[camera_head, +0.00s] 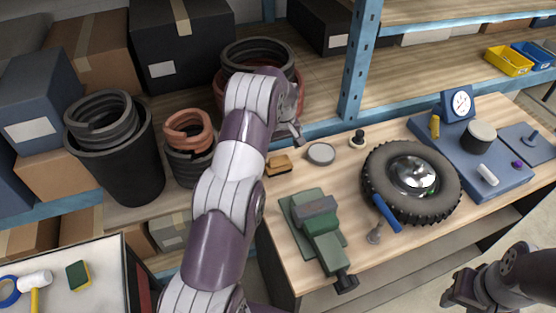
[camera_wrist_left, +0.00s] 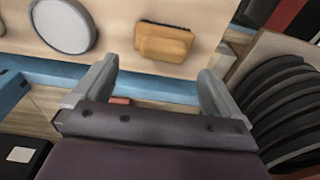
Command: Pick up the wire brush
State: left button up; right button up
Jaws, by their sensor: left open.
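The wire brush (camera_head: 279,165) is a small orange-brown block with a dark edge. It lies on the wooden workbench (camera_head: 285,188) near its left end, beside a round grey disc (camera_head: 321,153). It also shows in the wrist view (camera_wrist_left: 163,43), just beyond my fingertips. My left gripper (camera_head: 296,134) is above and behind the brush, at the bench's back edge. In the wrist view my left gripper (camera_wrist_left: 158,70) is open and empty, with the brush roughly between the lines of its fingers but apart from them. My right gripper (camera_head: 457,297) is at the lower right, away from the brush; its jaws are unclear.
A green vise (camera_head: 320,232) stands in front of the brush. A tyre (camera_head: 375,188) with a shiny bowl-like part lies to the right. Behind are a blue shelf post (camera_head: 358,75) and bins of coiled hose (camera_head: 110,150). Bare bench surrounds the brush's front side.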

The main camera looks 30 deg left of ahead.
aim_at(279, 157)
pick_arm(q)
notch_tip(279, 157, down, 5)
jog(key=p, duration=0.3)
jog(key=shift+s+a, duration=0.1)
jog(key=shift+a, duration=0.05)
jog(key=shift+a+f, duration=0.15)
jog(key=shift+f, duration=0.3)
jog(key=c, duration=1.1)
